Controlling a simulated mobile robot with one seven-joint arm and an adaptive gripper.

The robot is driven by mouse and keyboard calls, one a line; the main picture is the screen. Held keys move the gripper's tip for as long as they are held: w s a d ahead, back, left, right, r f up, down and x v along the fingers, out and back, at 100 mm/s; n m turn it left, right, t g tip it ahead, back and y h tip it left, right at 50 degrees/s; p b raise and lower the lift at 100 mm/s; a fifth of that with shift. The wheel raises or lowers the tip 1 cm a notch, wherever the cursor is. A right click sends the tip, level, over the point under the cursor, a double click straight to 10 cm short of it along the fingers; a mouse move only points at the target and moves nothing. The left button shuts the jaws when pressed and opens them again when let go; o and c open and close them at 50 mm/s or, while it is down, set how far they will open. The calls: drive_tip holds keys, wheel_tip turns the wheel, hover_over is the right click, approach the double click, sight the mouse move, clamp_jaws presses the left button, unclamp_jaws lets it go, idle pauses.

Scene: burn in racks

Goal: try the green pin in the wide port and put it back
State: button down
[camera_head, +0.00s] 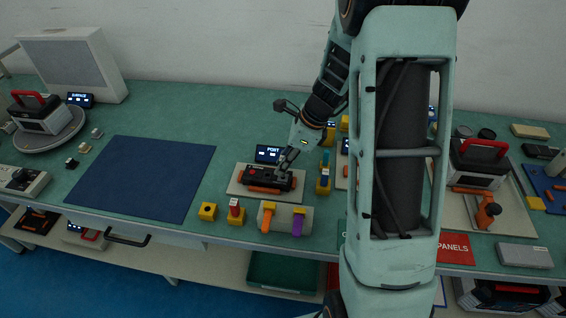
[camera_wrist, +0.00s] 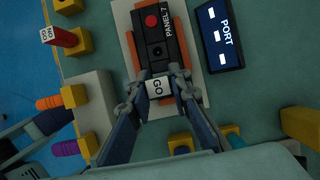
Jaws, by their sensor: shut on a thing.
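My gripper (camera_head: 283,167) is over the black Panel 7 unit (camera_head: 262,177). In the wrist view my gripper (camera_wrist: 160,90) has its fingers closed on a small block with a white top marked GO (camera_wrist: 158,88). I take this block to be the green pin, though no green shows on it. The Panel 7 unit (camera_wrist: 178,48) has a red button and a dark round port (camera_wrist: 157,49) in its face. The GO block is at the unit's near end. Its lower part is hidden, so I cannot tell whether it is in a port.
A red NO GO pin (camera_wrist: 55,36) stands on a yellow block; an empty yellow block (camera_head: 207,211) is beside it. A grey block holds orange (camera_head: 267,218) and purple (camera_head: 298,222) handles. The PORT display (camera_head: 268,154) stands behind the unit. The blue mat (camera_head: 140,177) is clear.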

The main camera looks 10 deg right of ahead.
drive_tip(key=shift+f+b, duration=0.8)
drive_tip(key=shift+f, duration=0.35)
idle(1.2)
drive_tip(key=shift+r, duration=0.25)
idle(1.1)
drive_tip(key=shift+r+p, duration=3.2)
drive_tip(key=shift+r, duration=0.1)
